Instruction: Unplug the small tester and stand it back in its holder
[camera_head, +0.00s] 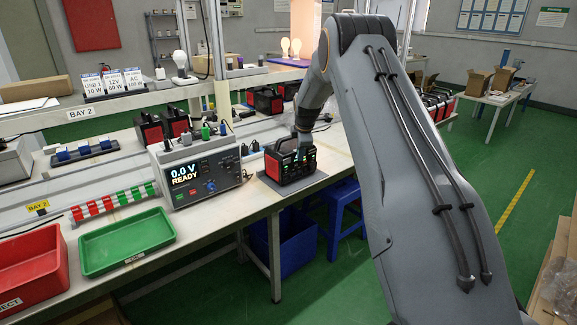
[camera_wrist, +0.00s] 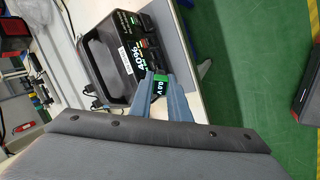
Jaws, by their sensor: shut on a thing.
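The small tester (camera_wrist: 160,86), a small dark and green block with white marks, is between my gripper's fingertips (camera_wrist: 160,83) in the wrist view. My gripper is shut on it, right at the front panel of the black and red power station (camera_wrist: 122,52), whose display reads 40%. I cannot tell whether the tester is still in the socket. In the head view the power station (camera_head: 290,165) stands on a grey mat at the bench edge, with my gripper (camera_head: 302,150) at it; the tester is hard to make out there. I cannot tell which stand is its holder.
A grey test box (camera_head: 200,172) reading 0.0 V READY stands left of the power station, with small coloured plugs on top. A green tray (camera_head: 127,243) and a red bin (camera_head: 30,268) are at the left. A card rack (camera_head: 113,84) stands on the shelf.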

